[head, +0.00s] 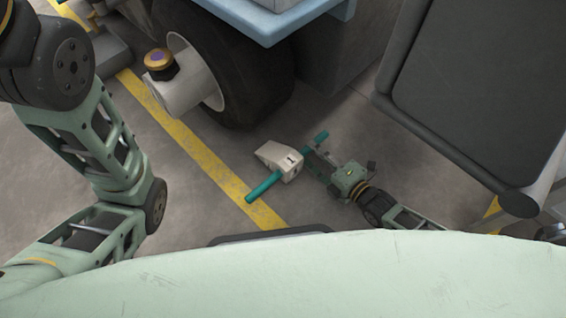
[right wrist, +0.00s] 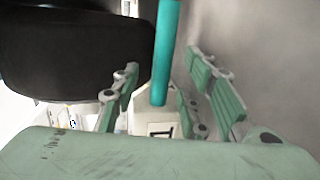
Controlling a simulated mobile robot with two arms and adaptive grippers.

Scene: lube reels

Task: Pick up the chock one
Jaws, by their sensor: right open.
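The chock (head: 279,157) is a pale wedge marked "1" on the floor by a black wheel. A teal bar (head: 264,187) extends from it toward the lower left, and a teal end also shows on its upper right side. My right gripper (head: 313,156) is open, low beside the chock's right side. In the right wrist view, the chock's "1" face (right wrist: 155,122) is partly hidden at the bottom, and the teal bar (right wrist: 166,50) appears between the spread fingers. I cannot tell whether they touch it. My left arm is at the left; its gripper is out of view.
A large black tire (head: 252,85) with a pale hub stands just behind the chock. A yellow floor line (head: 205,155) runs past it on the left. A dark panel with a tubular frame (head: 470,160) stands at the right. Bare floor lies between.

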